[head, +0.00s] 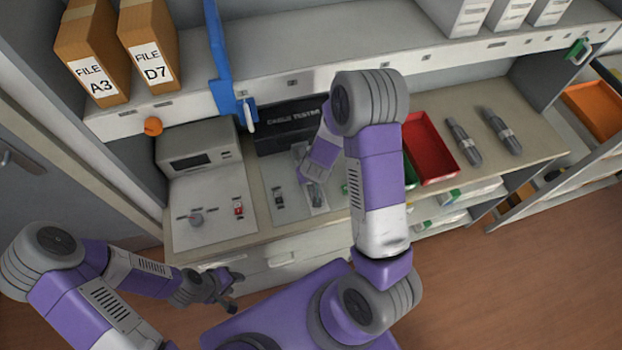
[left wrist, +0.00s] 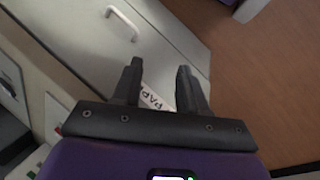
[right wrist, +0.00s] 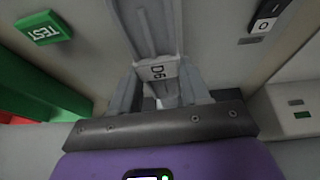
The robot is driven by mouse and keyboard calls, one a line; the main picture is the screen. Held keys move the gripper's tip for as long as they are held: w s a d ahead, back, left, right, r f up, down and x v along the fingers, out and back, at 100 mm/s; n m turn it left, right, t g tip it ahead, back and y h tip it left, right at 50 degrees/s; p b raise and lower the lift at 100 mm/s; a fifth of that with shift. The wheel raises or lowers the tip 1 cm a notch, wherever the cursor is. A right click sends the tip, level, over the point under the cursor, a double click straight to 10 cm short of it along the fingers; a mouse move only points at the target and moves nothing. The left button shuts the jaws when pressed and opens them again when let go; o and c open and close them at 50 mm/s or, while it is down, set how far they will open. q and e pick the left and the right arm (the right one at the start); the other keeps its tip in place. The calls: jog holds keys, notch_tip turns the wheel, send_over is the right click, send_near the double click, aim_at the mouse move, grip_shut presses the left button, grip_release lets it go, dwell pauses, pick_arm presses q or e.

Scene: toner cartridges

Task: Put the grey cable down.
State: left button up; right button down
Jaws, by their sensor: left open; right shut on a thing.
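In the head view my right gripper (head: 316,194) is low over the worktop before the black cable tester (head: 290,126), and my arm hides much of this spot. My left gripper (head: 222,290) is open and empty in front of the counter edge; its spread fingers show in the left wrist view (left wrist: 158,88).
A red tray (head: 432,150) stands right of my right arm, with a green one partly hidden beside it. Two dark grey cylinders (head: 463,141) lie further right on clear worktop (head: 535,105). A green TEST block (right wrist: 43,27) and a switch (right wrist: 267,18) flank the right gripper.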

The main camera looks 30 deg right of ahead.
jog(key=shift+w+f, duration=0.1)
jog(key=shift+f, duration=0.55)
jog(key=c, duration=1)
grip_release()
jog(key=shift+f, duration=0.15)
jog(key=o, duration=0.5)
jog(key=shift+r, duration=0.2)
